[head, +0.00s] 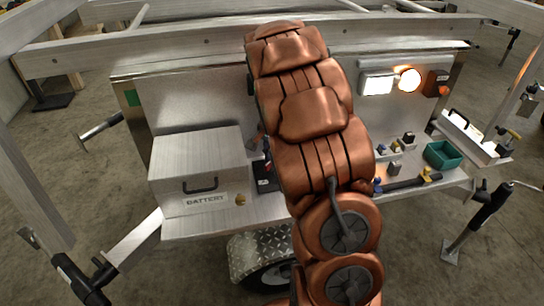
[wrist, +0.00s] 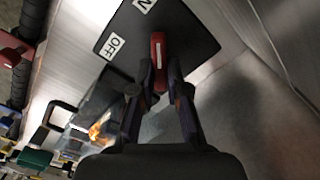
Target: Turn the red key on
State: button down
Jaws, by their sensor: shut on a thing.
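The red key (wrist: 158,48) shows in the wrist view, standing out from a black plate (wrist: 190,40) with a white OFF label (wrist: 114,45) and a second label (wrist: 144,4) cut by the top edge, of which an N shows. My gripper (wrist: 160,80) is shut on the red key, one dark finger on each side of it. The key's pale line runs roughly up and down in the picture. I cannot tell exactly which label it is turned to.
In the head view a metal BATTERY box (head: 200,160) stands left of my arm on the trailer shelf. Right of it are lit lamps (head: 408,79), small parts and a green bin (head: 443,154). Trailer beams (head: 140,52) cross overhead. A grey panel wall borders the plate in the wrist view.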

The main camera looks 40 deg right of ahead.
dwell(0.3)
jog(key=c, duration=1.2)
grip_release()
jog(key=shift+o, duration=0.2)
jog(key=shift+r, duration=0.1)
notch_tip(320, 180, up, 12)
